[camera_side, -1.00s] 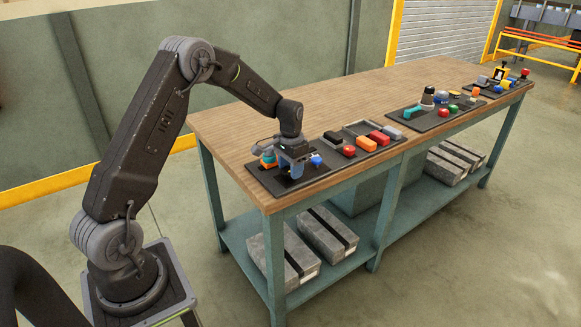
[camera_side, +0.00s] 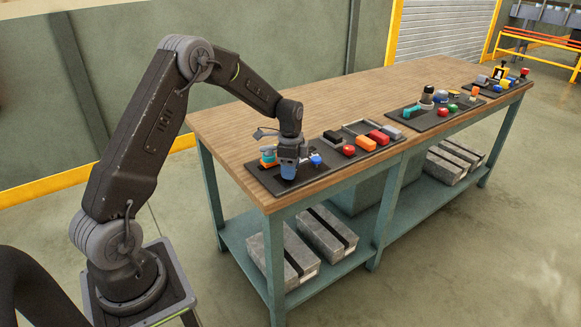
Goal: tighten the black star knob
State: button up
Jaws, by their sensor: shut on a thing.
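My gripper (camera_side: 289,172) points straight down at the near-left end of the bench, low over the first black panel (camera_side: 262,182). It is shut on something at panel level. The black star knob cannot be made out; the fingers cover the spot they hold, so I take the held thing to be the knob. A teal and orange part (camera_side: 268,156) stands just left of my gripper. A blue knob (camera_side: 316,160) sits close to its right.
On the same panel, further right, are a red button (camera_side: 349,151), an orange block (camera_side: 366,144) and a red block (camera_side: 379,137). A second panel (camera_side: 433,124) with several controls lies beyond. The wooden bench top (camera_side: 330,100) behind the panels is clear.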

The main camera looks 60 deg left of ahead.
jog(key=shift+w+r+m, duration=0.15)
jog(key=shift+r+m, duration=0.1)
jog(key=shift+m, duration=0.35)
jog(key=o, duration=0.6)
jog(key=shift+d, duration=0.1)
jog(key=o, duration=0.3)
jog(key=shift+f, duration=0.15)
notch_tip(320, 180, up, 14)
jog(key=shift+f, duration=0.1)
